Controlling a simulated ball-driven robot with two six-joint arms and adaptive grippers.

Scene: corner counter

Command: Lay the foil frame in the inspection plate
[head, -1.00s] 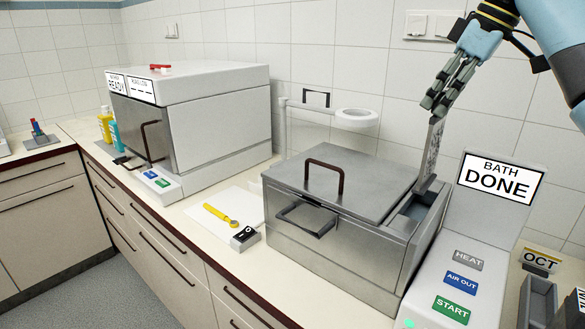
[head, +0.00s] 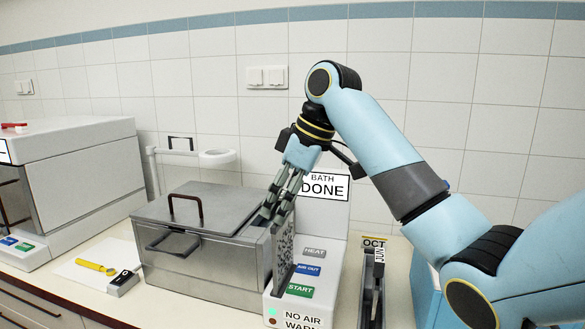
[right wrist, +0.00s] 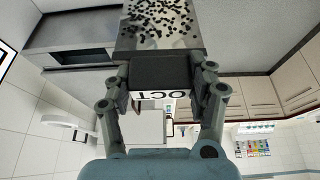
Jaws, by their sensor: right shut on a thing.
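My right gripper (head: 279,212) is shut on the foil frame (head: 283,250), a thin grey plate with dark specks. In the head view the frame hangs upright at the bath's right edge, in front of part of the button panel. The right wrist view shows its speckled face (right wrist: 165,28) beyond the fingers (right wrist: 160,80), with an upside-down OCT label (right wrist: 168,96) between them. The frame's lower end overlaps the bath and panel, so its clearance is hard to judge. I cannot make out which thing is the inspection plate. My left gripper is out of view.
A narrow rack (head: 371,300) with OCT and JUN labels stands right. A yellow tool (head: 95,267) lies on a white sheet at left.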

